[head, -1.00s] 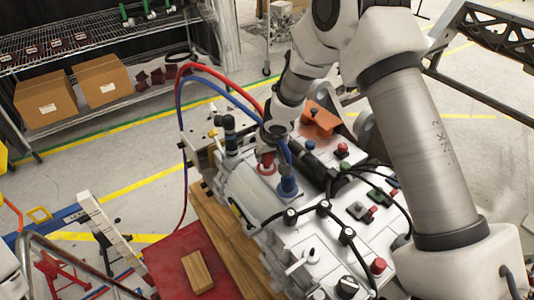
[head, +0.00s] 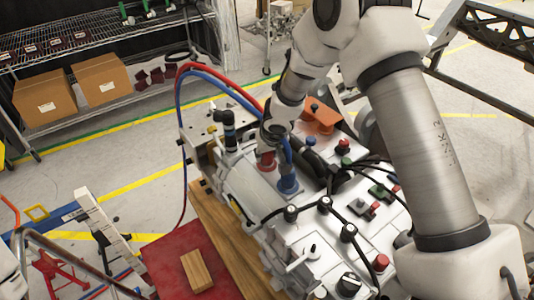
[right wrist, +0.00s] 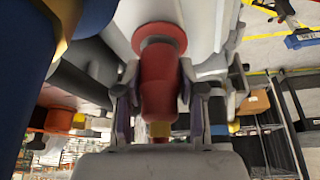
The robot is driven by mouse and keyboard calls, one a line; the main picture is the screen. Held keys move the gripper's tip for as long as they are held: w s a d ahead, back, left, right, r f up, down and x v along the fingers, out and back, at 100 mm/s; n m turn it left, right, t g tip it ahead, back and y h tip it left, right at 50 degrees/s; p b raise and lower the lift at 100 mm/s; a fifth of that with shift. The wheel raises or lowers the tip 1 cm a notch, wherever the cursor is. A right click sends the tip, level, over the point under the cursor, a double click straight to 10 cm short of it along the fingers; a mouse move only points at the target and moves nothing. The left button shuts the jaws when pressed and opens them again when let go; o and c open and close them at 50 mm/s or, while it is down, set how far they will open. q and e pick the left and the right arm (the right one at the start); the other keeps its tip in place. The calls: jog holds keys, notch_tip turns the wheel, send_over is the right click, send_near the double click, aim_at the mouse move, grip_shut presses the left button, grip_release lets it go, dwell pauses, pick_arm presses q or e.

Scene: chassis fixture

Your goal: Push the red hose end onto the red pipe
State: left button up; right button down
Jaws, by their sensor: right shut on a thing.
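The red hose end (right wrist: 158,88) is held between the two fingers of my right gripper (right wrist: 158,76), which is shut on it. In the right wrist view it lines up with the wide red collar of the red pipe (right wrist: 160,35). The two look in contact, but how far one sits over the other cannot be told. In the head view my right gripper (head: 274,134) is just above the red pipe (head: 267,164), partly hiding the joint. The red hose (head: 222,76) arches to the left. My left gripper is not in view.
A blue hose runs to a blue pipe (head: 288,184) close beside the red one. The white chassis (head: 320,240) carries black cables, knobs and buttons. An orange bracket (head: 320,116) stands behind. A wooden block (head: 197,270) lies on a red surface (head: 165,262).

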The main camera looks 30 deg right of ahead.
jog(key=shift+s+f, duration=0.1)
jog(key=shift+f, duration=0.3)
jog(key=c, duration=0.6)
grip_release()
jog(key=shift+r, duration=0.15)
notch_tip(320, 180, up, 6)
jog(key=p, duration=0.5)
